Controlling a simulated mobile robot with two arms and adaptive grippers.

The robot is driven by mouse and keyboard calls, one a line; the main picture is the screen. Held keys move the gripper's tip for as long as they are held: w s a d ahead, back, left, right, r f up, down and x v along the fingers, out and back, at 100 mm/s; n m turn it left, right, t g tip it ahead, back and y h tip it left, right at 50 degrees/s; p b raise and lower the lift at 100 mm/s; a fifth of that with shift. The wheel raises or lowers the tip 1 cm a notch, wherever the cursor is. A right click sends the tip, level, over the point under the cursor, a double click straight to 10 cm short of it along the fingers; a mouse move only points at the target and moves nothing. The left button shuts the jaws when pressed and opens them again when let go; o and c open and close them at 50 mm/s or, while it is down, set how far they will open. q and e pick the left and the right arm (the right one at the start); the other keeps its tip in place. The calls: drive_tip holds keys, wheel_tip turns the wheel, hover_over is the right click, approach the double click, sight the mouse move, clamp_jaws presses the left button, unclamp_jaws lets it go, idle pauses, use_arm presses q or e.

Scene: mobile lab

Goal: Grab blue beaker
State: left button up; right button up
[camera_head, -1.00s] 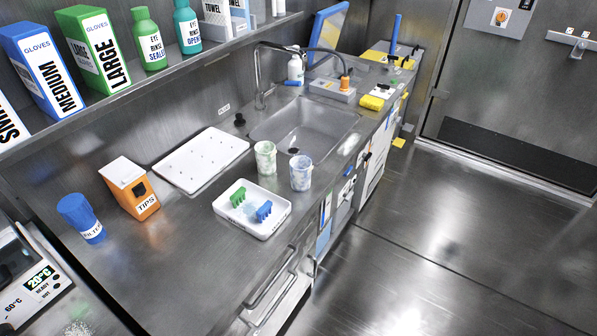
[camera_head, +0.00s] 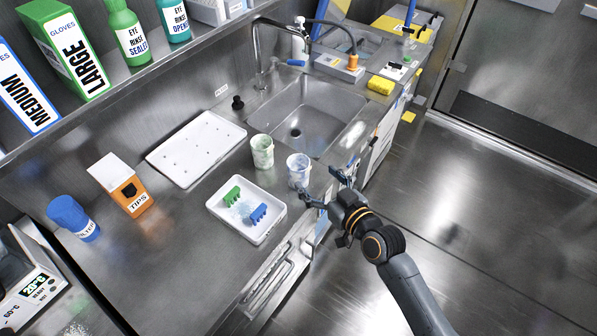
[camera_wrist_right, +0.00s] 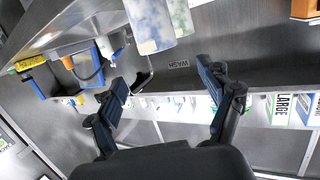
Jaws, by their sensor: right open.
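The blue beaker (camera_head: 299,170), pale with blue mottling, stands upright on the steel counter between the sink and the white tray. A similar green-tinted beaker (camera_head: 262,151) stands just behind and to its left. My right gripper (camera_head: 320,184) reaches in from the lower right, its fingers spread and empty, close to the blue beaker at the counter's front edge. In the right wrist view, which looks upside down, the blue beaker (camera_wrist_right: 150,24) shows at the top, cut by the frame, beyond the open fingers (camera_wrist_right: 168,82). My left gripper is out of view.
A white tray (camera_head: 218,211) holds a green and a blue rack left of the beakers. The sink (camera_head: 325,105) lies behind. A perforated white board (camera_head: 190,140), an orange tips box (camera_head: 135,196) and a blue bottle (camera_head: 72,216) stand farther left. A shelf overhangs the back.

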sight(293, 158)
drive_tip(key=x, duration=0.4)
drive_tip(key=shift+w+a, duration=0.1)
drive_tip(key=shift+f+x, duration=0.2)
drive_tip(key=shift+x, duration=0.65)
drive_tip(key=shift+f+x, duration=0.15)
drive_tip(key=shift+x, duration=0.75)
drive_tip(key=shift+f+x, duration=0.2)
drive_tip(key=shift+x, duration=0.65)
drive_tip(key=c, duration=1.2)
